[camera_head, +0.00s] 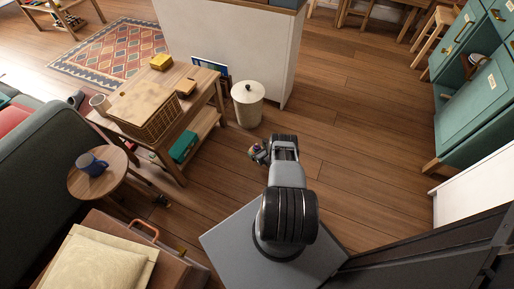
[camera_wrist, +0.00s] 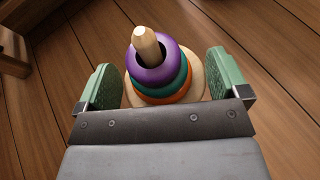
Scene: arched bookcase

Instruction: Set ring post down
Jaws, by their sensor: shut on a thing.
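The ring post (camera_wrist: 154,72) has a pale wooden peg with purple, teal and orange rings stacked above a round pale wood base. In the wrist view it stands between the green pads of my gripper (camera_wrist: 162,86), which is shut on it. The lower part of the base is hidden behind the gripper body. In the head view the ring post (camera_head: 255,152) shows small at the end of my gripper (camera_head: 264,153), out over the wooden floor. I cannot tell the gap between its base and the floor.
A white lidded bin (camera_head: 248,106) stands just beyond my gripper. Teal cabinets (camera_head: 478,110) stand far right. Floor between (camera_head: 350,130) is clear.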

